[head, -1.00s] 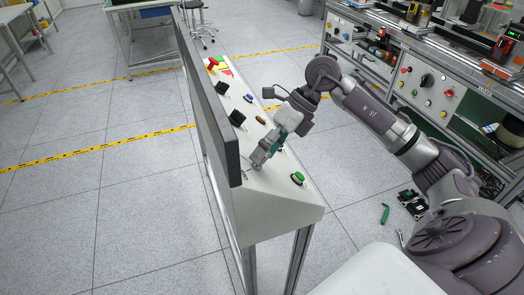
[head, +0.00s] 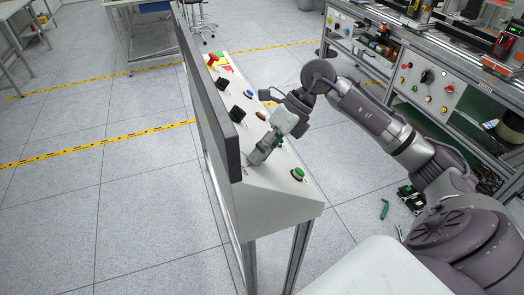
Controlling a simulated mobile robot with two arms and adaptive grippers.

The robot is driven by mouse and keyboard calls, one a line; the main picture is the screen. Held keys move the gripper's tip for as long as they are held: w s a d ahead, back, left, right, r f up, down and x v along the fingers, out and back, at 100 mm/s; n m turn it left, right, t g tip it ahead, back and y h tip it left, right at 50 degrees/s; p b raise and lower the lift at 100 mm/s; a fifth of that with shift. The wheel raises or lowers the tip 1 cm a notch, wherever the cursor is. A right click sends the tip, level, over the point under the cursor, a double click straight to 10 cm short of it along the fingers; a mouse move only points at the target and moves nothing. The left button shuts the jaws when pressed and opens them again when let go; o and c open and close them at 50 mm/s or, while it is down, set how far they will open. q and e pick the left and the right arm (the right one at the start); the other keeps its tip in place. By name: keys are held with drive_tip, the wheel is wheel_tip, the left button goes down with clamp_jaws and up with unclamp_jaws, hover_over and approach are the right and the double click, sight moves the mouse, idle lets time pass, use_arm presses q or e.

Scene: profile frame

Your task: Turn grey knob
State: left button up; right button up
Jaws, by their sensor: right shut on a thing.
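My right gripper (head: 256,159) reaches down to the panel's near half, left of the green button (head: 298,174). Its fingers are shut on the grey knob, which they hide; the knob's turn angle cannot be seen. My left gripper is out of view.
Up the panel are black switches (head: 237,113), a blue button (head: 248,94), an orange button (head: 260,115) and a red emergency stop (head: 212,60). The dark screen (head: 208,100) stands close to the gripper's left. A workbench (head: 440,85) stands at right.

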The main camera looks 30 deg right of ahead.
drive_tip(key=m, duration=0.3)
drive_tip(key=shift+d+p, duration=0.1)
drive_tip(key=shift+p, duration=0.2)
drive_tip(key=m+p, duration=0.1)
drive_tip(key=m, duration=0.2)
drive_tip(key=shift+m, duration=0.4)
drive_tip(key=m+p, duration=0.2)
drive_tip(key=m, duration=0.2)
drive_tip(key=shift+d, duration=0.1)
drive_tip(key=shift+m+y+p, duration=0.3)
drive_tip(key=shift+m+p, duration=0.4)
drive_tip(key=shift+m, duration=0.7)
drive_tip(key=shift+f+m, duration=0.1)
drive_tip(key=shift+m, duration=0.2)
drive_tip(key=o, duration=1.2)
drive_tip(key=shift+c, duration=0.2)
